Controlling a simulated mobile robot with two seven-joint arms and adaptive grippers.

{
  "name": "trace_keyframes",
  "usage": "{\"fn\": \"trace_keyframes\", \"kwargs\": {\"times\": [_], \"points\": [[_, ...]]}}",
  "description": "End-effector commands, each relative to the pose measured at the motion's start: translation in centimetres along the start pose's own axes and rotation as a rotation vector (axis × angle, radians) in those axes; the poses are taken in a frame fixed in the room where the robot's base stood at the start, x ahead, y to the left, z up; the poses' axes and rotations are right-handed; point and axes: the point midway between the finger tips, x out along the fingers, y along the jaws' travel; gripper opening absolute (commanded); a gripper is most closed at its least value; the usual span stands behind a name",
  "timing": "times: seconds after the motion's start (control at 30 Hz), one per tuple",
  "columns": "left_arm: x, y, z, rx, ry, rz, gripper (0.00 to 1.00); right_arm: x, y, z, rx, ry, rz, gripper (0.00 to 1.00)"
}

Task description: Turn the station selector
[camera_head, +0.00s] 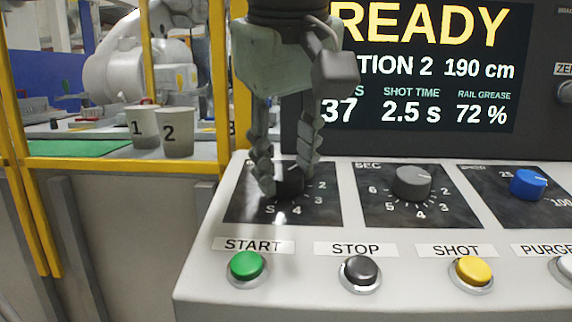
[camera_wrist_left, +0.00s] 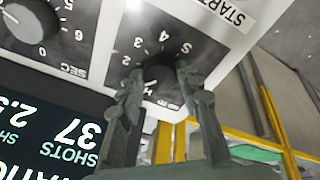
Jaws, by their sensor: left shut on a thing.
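The station selector (camera_head: 288,183) is a black knob on a dark numbered plate at the left of the control panel. My left gripper (camera_head: 285,178) comes down from above with its two fingers on either side of the knob, shut on it. In the left wrist view the knob (camera_wrist_left: 160,70) sits between the fingertips of the left gripper (camera_wrist_left: 157,78). The fingers partly hide the plate's markings. The display (camera_head: 430,70) reads READY and a partly covered line ending in "TION 2 190 cm". My right gripper is not in view.
A grey SEC knob (camera_head: 412,183) and a blue SPEED knob (camera_head: 528,184) sit to the right. Below are green START (camera_head: 246,266), black STOP (camera_head: 360,272) and yellow SHOT (camera_head: 472,272) buttons. Cups 1 (camera_head: 145,128) and 2 (camera_head: 177,133) stand behind yellow rails (camera_head: 120,164) at left.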

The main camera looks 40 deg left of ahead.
Motion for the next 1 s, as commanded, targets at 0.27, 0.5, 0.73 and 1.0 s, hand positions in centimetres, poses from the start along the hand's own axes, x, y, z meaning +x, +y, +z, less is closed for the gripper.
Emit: {"fn": "trace_keyframes", "kwargs": {"times": [0.27,0.5,0.73,1.0], "points": [[-0.02,0.00,0.03,-0.014,-0.001,-0.002,0.06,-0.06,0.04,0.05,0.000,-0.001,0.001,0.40],[-0.01,0.00,0.04,-0.013,-0.001,-0.002,0.39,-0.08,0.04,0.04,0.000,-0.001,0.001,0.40],[-0.01,0.00,0.03,-0.013,-0.001,-0.002,0.56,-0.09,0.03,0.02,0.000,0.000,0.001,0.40],[-0.54,0.05,-0.01,-0.014,0.000,0.000,0.56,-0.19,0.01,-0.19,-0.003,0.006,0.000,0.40]]}}
